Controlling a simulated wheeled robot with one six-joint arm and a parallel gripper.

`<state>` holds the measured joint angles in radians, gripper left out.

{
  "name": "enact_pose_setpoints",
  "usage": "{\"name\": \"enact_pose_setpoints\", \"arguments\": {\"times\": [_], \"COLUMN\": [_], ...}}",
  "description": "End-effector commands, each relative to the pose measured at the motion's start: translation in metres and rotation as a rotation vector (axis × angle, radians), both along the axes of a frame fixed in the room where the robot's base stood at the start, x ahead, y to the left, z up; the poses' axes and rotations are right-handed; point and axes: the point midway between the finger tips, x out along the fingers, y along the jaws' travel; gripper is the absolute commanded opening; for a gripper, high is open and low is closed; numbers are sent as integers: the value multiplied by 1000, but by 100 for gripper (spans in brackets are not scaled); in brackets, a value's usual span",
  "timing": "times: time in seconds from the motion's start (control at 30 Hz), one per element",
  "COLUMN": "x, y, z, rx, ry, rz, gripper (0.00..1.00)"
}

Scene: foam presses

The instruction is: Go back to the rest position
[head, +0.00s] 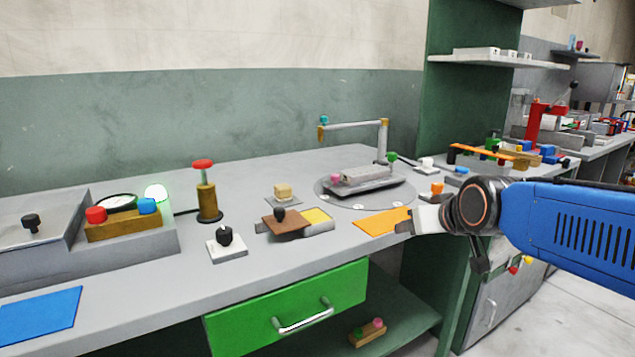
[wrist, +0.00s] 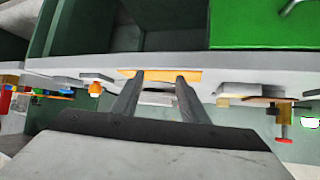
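My gripper (head: 409,226) is at the right of the bench in the head view, at the end of my blue arm. It is over or just in front of the right edge of an orange mat (head: 378,222). In the wrist view the two fingers of my gripper (wrist: 160,78) are apart, with nothing seen held between them. The orange mat also shows beyond the fingertips in the wrist view (wrist: 160,76). The exact height of my gripper above the bench is hard to tell.
The bench (head: 130,293) carries a turntable (head: 337,196) with a grey press, a red-topped post (head: 207,195), a black-knobbed white block (head: 227,243) and a brown plate (head: 287,223). A green drawer (head: 250,318) is below. A green panel (head: 465,110) rises behind my arm.

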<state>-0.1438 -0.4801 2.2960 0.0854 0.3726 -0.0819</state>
Motion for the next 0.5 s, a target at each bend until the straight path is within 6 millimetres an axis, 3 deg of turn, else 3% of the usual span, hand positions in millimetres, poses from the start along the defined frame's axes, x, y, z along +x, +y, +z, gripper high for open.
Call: {"name": "enact_pose_setpoints", "arguments": {"times": [0.03, 0.3, 0.5], "x": [-26, -156, -220], "y": [-11, -55, -70], "z": [-15, -99, -136], "rx": [-8, -46, -61], "ry": [52, 350, 495], "rz": [-16, -100, -146], "gripper": [40, 40, 40]}}
